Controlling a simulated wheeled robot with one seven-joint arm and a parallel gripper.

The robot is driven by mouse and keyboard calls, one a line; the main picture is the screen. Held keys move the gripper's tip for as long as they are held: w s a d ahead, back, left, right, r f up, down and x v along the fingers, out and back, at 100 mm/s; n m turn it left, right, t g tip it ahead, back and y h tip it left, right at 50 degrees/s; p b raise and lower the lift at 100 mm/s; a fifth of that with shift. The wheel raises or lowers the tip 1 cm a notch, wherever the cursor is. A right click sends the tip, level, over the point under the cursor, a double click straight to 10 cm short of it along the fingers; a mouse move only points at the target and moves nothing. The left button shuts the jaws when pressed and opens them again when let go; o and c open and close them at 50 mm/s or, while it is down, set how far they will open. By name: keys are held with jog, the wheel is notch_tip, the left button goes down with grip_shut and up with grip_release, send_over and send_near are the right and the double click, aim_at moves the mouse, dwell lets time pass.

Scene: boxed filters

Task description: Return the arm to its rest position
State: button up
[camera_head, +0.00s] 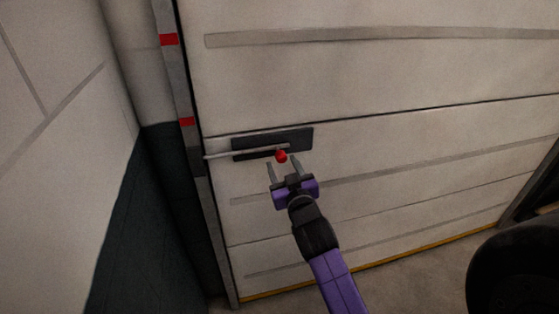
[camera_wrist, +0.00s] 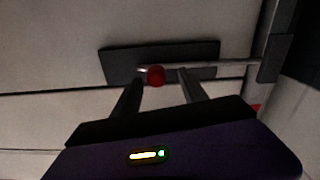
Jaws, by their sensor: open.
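My gripper (camera_head: 283,167) is at the end of my purple and black arm, in the middle of the head view. Its two grey fingers are apart, pointing at a red ball-shaped knob (camera_head: 281,156). The knob is at the end of a thin metal rod on a dark plate (camera_head: 299,138) on a pale panelled door. In the wrist view the fingers (camera_wrist: 156,84) show at either side below the red knob (camera_wrist: 156,75). I cannot tell whether the fingers touch it.
The pale door (camera_head: 400,75) fills most of the head view, with a yellow strip along its bottom edge. A metal post (camera_head: 178,80) with red bands stands at its left, by a white and dark wall (camera_head: 50,120). Bare floor shows at lower right, beside a black rounded shape.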

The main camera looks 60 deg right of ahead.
jog(key=shift+s+a, duration=0.35)
jog(key=shift+a, duration=0.1)
dwell(0.3)
jog(key=s+a+n+t+y, duration=0.2)
jog(key=s+a, duration=0.1)
jog(key=a, duration=0.8)
jog(key=s+a+n+t+y, duration=0.1)
jog(key=s+a+t+y, duration=0.2)
jog(key=a, duration=0.7)
jog(key=s+a+f+n+g+y, duration=0.1)
jog(key=s+a+f+n+y, duration=0.1)
jog(key=s+a+y, duration=0.2)
jog(key=s+a+f+n+g+y, duration=0.1)
jog(key=s+a+f+n+y, duration=0.1)
jog(key=s+a, duration=0.9)
jog(key=n+y, duration=0.1)
jog(key=y, duration=0.1)
jog(key=shift+s+a+f+y, duration=0.15)
jog(key=shift+y, duration=0.15)
